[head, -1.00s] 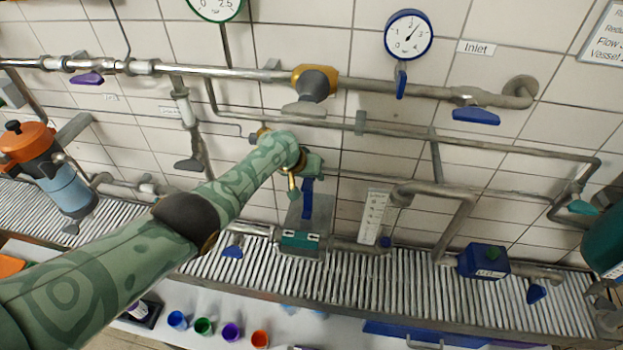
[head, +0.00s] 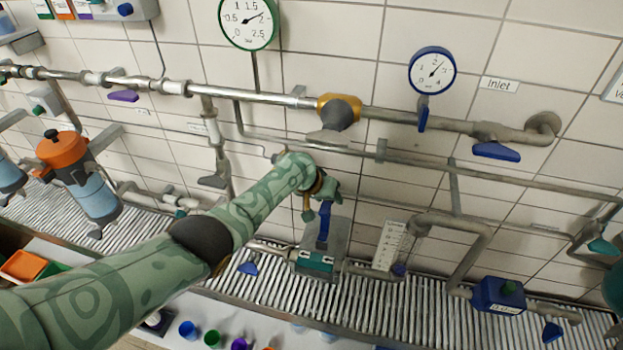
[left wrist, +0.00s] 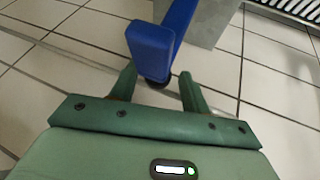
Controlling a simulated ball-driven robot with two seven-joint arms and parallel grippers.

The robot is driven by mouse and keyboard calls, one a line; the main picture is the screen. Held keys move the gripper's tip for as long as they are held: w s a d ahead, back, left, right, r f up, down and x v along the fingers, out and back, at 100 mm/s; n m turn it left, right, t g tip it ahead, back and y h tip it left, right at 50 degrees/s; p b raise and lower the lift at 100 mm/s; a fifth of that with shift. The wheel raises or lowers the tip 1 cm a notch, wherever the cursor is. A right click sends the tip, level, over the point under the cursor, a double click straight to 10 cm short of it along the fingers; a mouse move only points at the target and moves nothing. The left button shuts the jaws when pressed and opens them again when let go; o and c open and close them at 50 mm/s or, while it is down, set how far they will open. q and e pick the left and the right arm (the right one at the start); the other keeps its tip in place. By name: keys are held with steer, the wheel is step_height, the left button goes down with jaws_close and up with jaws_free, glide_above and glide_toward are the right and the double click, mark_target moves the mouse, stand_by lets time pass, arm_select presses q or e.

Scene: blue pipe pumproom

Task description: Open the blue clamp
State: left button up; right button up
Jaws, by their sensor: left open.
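The blue clamp shows as a long blue lever (head: 324,224) above a grey box-like body with a teal block (head: 315,261) at its foot. My left gripper (head: 325,196) is at the lever's upper end in the head view. In the left wrist view the blue lever (left wrist: 178,28) reaches down between the two green fingers of my left gripper (left wrist: 160,82). The fingers are open, one on each side of the lever's end, with gaps visible. Part of the lever's top is hidden by the gripper in the head view. My right gripper is not in view.
Grey pipes run along the tiled wall, with a yellow-collared valve (head: 338,108) above my arm. Coloured cups (head: 212,334) stand below the ribbed ledge (head: 270,295).

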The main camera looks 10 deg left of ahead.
arm_select(q)
steer(key=p+v, duration=0.7)
steer(key=v, duration=0.7)
steer(key=shift+a, duration=0.25)
steer(key=shift+s+r, duration=0.15)
